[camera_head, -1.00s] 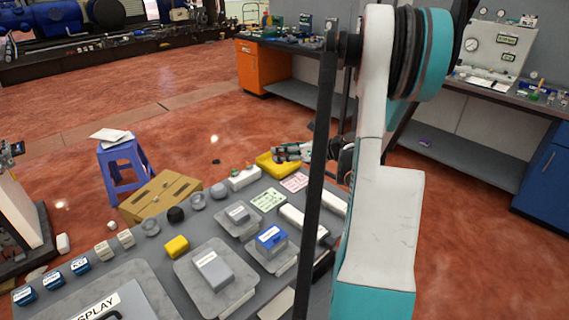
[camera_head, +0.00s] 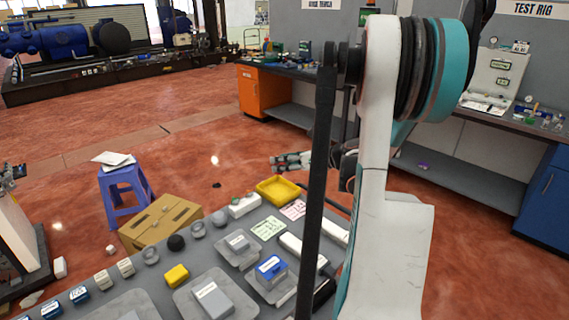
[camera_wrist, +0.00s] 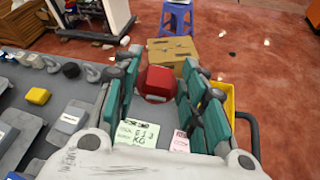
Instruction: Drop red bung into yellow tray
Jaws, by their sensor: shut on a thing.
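The red bung (camera_wrist: 156,82) sits between the green-padded fingers of my gripper (camera_wrist: 158,76) in the wrist view. My gripper is shut on it. In the head view my gripper (camera_head: 292,161) is above and just beyond the yellow tray (camera_head: 264,193), with a gap between them in the picture. The bung cannot be made out there. The tray looks empty where it shows in the head view. In the wrist view the tray (camera_wrist: 229,100) is at the right, partly hidden behind the right finger.
A white box with buttons (camera_head: 243,205) stands left of the tray. A green label card (camera_head: 268,228) and a pink card (camera_head: 293,210) lie near it. Several grey fixtures and a yellow block (camera_head: 177,275) crowd the bench. A cardboard box (camera_head: 160,222) and a purple stool (camera_head: 122,185) stand beyond.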

